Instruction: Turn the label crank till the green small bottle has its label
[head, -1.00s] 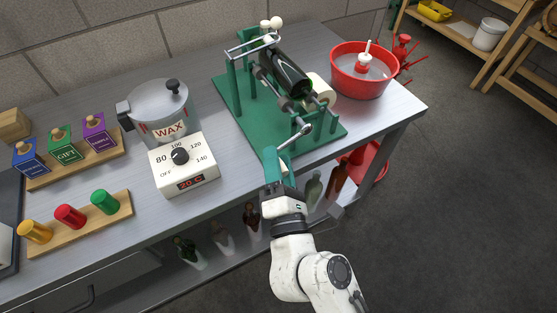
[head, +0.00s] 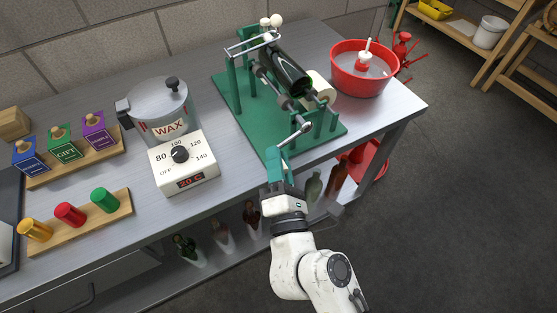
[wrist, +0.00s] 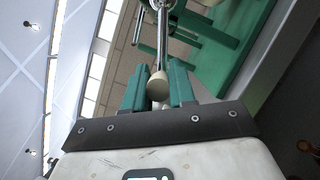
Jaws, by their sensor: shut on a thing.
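The green labelling machine (head: 240,118) stands on the steel bench. A dark green glass bottle (head: 285,68) lies tilted in it, and no label shows on its visible side. A cream label roll (head: 321,90) sits beside the bottle. The crank arm (head: 299,132) is at the machine's front and runs down toward my gripper (head: 281,166). In the wrist view, my gripper (wrist: 159,84) is shut on the pale crank knob (wrist: 157,88), with a teal finger on either side. The knob is hidden in the head view.
Left of the machine are the wax pot (head: 163,112) and its heater dial box (head: 183,165). A red tub (head: 362,72) stands at the right. Stamps (head: 62,146) and coloured cylinders (head: 70,215) sit on boards at the left. Several bottles stand below the bench.

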